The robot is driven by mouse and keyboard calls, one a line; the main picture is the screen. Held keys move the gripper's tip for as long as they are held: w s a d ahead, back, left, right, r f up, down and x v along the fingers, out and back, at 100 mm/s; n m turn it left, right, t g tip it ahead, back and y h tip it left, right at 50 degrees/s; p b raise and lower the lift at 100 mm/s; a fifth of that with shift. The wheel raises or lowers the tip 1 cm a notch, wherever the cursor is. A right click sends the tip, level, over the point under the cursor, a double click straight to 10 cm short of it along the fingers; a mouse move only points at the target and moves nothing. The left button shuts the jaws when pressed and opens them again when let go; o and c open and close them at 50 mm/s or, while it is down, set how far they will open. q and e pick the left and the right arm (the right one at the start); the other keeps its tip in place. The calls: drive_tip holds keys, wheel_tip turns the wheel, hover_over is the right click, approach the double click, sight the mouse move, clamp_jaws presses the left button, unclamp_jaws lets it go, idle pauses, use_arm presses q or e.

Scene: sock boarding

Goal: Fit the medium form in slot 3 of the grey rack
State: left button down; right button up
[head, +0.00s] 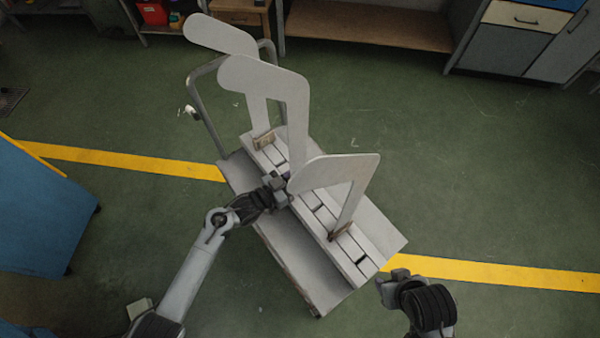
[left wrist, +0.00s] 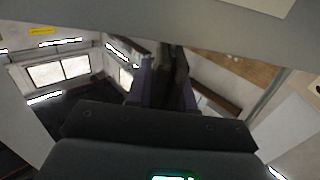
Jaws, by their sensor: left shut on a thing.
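The grey rack (head: 357,272) is a pale bar with a row of slots. The form held by my left gripper (head: 276,184) is a flat grey L-shaped board (head: 296,112); it stands upright over the rack's middle. The gripper is shut on its lower end and hides it, so I cannot tell whether that end is in a slot. In the left wrist view the dark fingers (left wrist: 165,85) are close together. Another form (head: 258,108) stands at the rack's far end, and another (head: 350,200) near its front end. My right gripper (head: 390,282) is apart from the rack; its jaws are unclear.
The rack lies on a grey trolley (head: 388,238) with a tube handle (head: 207,120). A blue cabinet (head: 40,215) is at left. A wooden bench (head: 370,25) and drawers are at the back. The green floor around the trolley is mostly clear.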

use_arm(q)
drive_tip(key=shift+f+b, duration=0.6)
drive_tip(key=shift+f, duration=0.15)
drive_tip(key=c, duration=0.9)
unclamp_jaws()
drive_tip(key=shift+a, duration=0.1)
drive_tip(key=shift+s+a+p, duration=0.25)
drive_tip(key=shift+p, duration=0.05)
drive_tip(key=p+v, duration=0.3)
drive_tip(key=v, duration=0.7)
